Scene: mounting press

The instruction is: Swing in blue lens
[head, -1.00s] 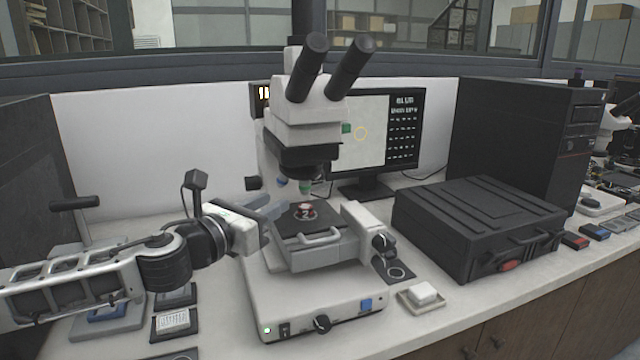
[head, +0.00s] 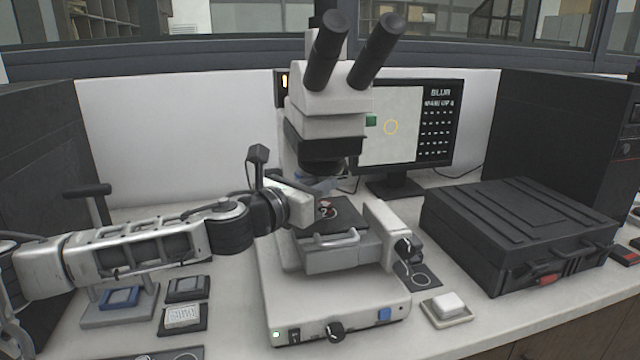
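The microscope (head: 330,125) stands in the middle of the bench. Under its dark nosepiece (head: 328,165), a small bit of blue, which looks like the blue lens (head: 300,178), shows just behind my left gripper (head: 324,187). The green lens is not visible now; the gripper covers part of that space. The gripper's fingers reach in just below the nosepiece, above the stage (head: 345,222). Whether they touch a lens, or how far apart they are, I cannot make out. My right gripper is out of view.
A monitor (head: 405,130) stands behind the microscope and a black case (head: 520,235) to its right. A small white block in a dish (head: 447,306) lies at the front right. Small trays (head: 183,318) lie at left, below my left arm.

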